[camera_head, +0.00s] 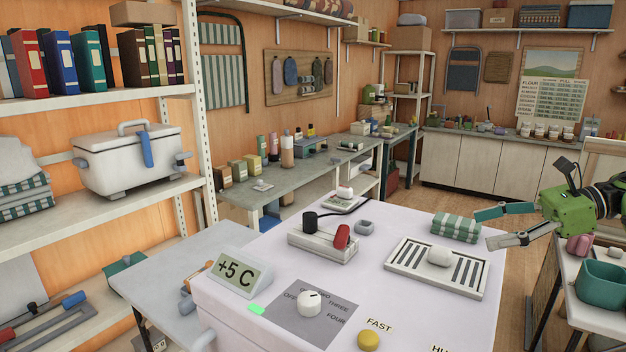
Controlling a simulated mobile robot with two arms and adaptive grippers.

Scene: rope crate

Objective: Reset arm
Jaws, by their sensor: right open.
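My right gripper (486,228) comes in from the right, green with two fingers spread apart. It is open, with nothing visible between the fingers. It is over the right far part of a white cabinet top (391,207), near a folded green-and-white striped cloth (457,229). The fingertips appear just right of the cloth; whether they touch it I cannot tell. My left gripper is not in view.
The white top carries a slotted plate with a white knob (440,257), a block with a black plug and red switch (324,247), a "+5 C" display (240,273), a dial (309,303) and a yellow button (368,340). A green pot (601,286) stands at right.

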